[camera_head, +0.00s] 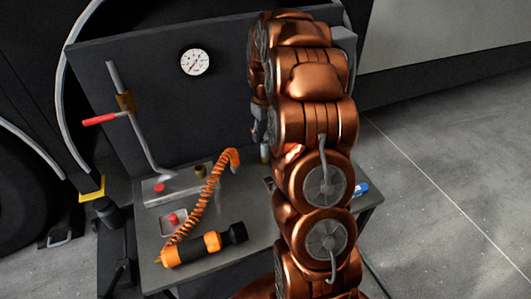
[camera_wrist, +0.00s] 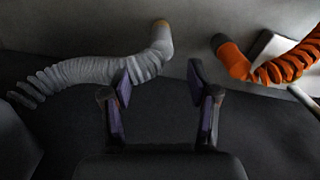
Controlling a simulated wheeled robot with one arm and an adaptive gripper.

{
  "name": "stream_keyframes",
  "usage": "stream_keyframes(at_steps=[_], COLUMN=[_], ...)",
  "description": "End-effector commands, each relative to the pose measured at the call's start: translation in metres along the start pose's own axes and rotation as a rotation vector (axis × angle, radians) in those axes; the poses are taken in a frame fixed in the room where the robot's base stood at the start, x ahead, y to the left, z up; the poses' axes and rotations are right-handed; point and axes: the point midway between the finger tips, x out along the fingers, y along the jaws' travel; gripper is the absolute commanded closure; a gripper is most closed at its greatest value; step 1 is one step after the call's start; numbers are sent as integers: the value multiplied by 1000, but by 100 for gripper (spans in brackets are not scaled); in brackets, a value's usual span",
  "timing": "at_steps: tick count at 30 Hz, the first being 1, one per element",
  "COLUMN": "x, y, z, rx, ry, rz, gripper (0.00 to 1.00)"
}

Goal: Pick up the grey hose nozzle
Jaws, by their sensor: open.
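The grey hose (camera_wrist: 90,72) with its ribbed body shows in the wrist view, running from the left edge to the upper middle. Its smooth nozzle end (camera_wrist: 159,42) bends upward and has a tan tip. My gripper (camera_wrist: 159,76) is open and empty, its two dark fingers spread below the nozzle end. The left fingertip overlaps the hose in the picture; I cannot tell whether they touch. In the head view my copper arm hides most of this area, so the grey nozzle cannot be made out clearly there.
An orange coiled hose (camera_head: 207,195) lies on the grey bench (camera_head: 240,262), its end (camera_wrist: 232,58) right of my fingers. An orange-black tool (camera_head: 203,247) lies at the bench front. A red-handled pipe (camera_head: 135,120) stands left; a gauge (camera_head: 195,62) is on the back panel.

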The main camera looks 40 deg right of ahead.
Motion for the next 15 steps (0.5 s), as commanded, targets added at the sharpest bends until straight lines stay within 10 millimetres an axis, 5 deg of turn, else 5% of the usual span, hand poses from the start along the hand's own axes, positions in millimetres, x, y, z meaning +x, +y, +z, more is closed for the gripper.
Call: stream_keyframes(at_steps=[15], x=[54], y=[-2], z=[7], rx=[1], ry=[-4], rz=[-2], gripper=[41])
